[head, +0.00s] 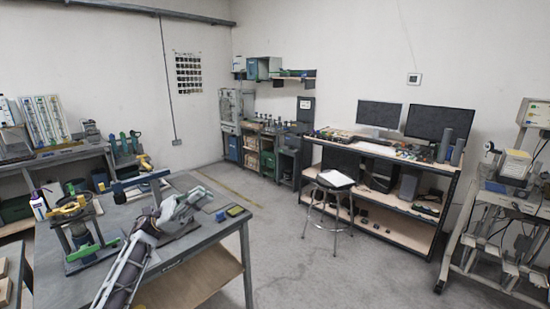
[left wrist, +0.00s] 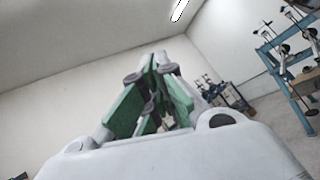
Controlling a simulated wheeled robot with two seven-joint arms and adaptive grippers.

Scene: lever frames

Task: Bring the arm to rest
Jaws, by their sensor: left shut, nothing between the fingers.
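My left arm reaches up from the bottom of the head view over the grey workbench (head: 215,240). My left gripper (head: 197,194), with green finger pads, is over the bench top near a lever frame with a blue-ended lever (head: 119,193). The arm hides part of that frame. My right gripper is not in view.
A second stand with a yellow top (head: 70,207) and a white bottle (head: 40,205) are on the bench's left. A stool (head: 332,190) and a monitor desk (head: 385,155) stand beyond open floor.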

